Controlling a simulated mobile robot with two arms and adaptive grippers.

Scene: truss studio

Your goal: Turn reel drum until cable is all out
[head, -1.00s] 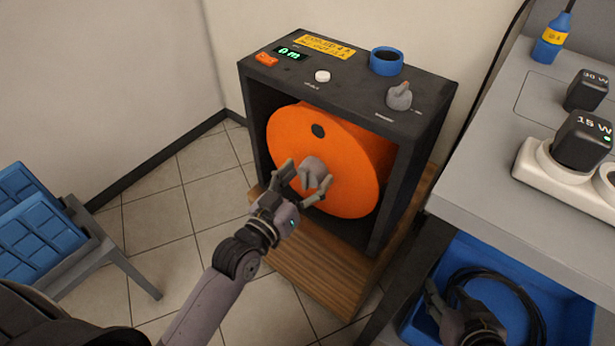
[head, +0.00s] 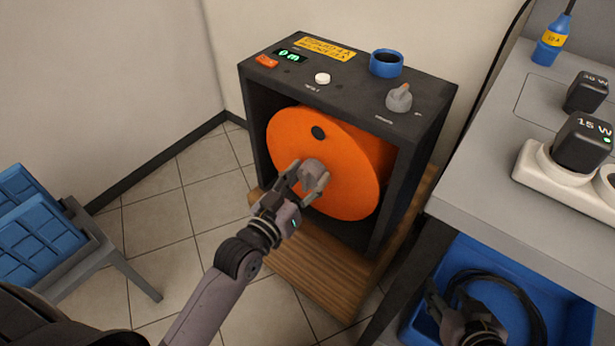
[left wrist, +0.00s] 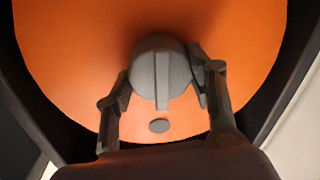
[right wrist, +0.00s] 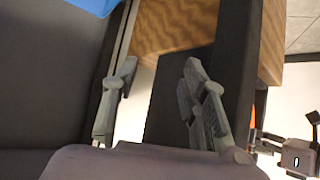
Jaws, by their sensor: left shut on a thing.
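The orange reel drum (head: 290,145) sits upright in a black open-fronted housing (head: 420,175). A grey hub knob (head: 313,171) with a raised bar is at its centre, and a dark round spot (head: 318,132) lies above the knob. My left gripper (head: 308,180) is shut on the knob; in the left wrist view its fingers flank the knob (left wrist: 158,75) on both sides. Black cable (head: 515,290) lies coiled in a blue bin at lower right. My right gripper (right wrist: 158,80) is open and empty, and shows in the head view near the bin, partly cut off.
The housing top carries a green display (head: 291,55) reading "0 m", an orange switch (head: 267,61), a white button (head: 322,78), a blue ring (head: 386,63) and a grey dial (head: 399,98). A grey bench (head: 475,190) stands at right above the blue bin (head: 575,300).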

